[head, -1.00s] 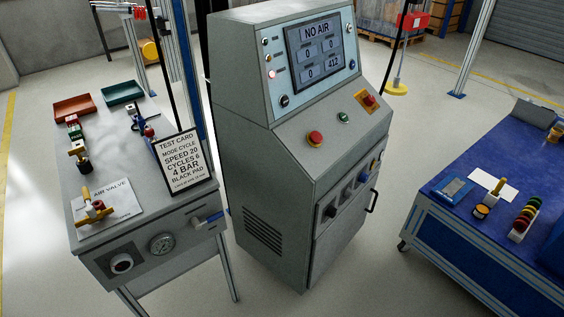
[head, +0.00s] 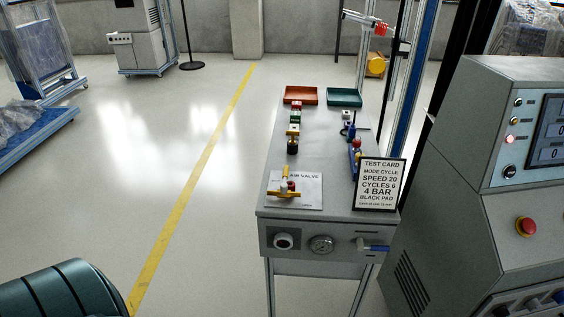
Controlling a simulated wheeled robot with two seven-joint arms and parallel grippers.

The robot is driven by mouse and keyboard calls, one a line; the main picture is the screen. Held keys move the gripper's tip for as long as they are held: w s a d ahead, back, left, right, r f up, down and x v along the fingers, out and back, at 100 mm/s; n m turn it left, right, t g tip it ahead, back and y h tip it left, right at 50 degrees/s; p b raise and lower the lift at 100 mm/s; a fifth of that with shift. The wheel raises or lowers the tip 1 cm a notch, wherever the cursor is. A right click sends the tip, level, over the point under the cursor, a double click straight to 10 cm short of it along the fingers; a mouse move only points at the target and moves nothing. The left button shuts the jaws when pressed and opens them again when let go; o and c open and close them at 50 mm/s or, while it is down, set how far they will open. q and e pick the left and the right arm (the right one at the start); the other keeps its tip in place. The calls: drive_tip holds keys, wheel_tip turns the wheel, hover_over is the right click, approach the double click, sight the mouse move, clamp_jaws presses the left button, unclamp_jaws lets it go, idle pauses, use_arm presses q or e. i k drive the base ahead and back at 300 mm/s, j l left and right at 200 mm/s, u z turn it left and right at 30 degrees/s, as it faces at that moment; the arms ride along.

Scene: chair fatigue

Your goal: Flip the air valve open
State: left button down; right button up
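A white plate (head: 309,190) lettered AIR VALVE lies on the near left part of the grey bench top. On its left side is a small valve-like fitting (head: 287,191) with yellow and red parts. One yellow bar (head: 283,194) lies crosswise and another yellow piece stands up behind it. Whether it is open or closed cannot be told. Neither of my grippers is in view.
A test card (head: 380,184) stands at the bench's right edge. Red (head: 301,95) and green (head: 344,97) trays sit at the back. A grey control cabinet (head: 450,190) stands close on the right. The floor left of the bench is open, with a yellow line (head: 190,175).

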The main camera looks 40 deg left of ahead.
sight(285, 176)
drive_tip(key=j+u, duration=0.15)
drive_tip(key=u, duration=0.85)
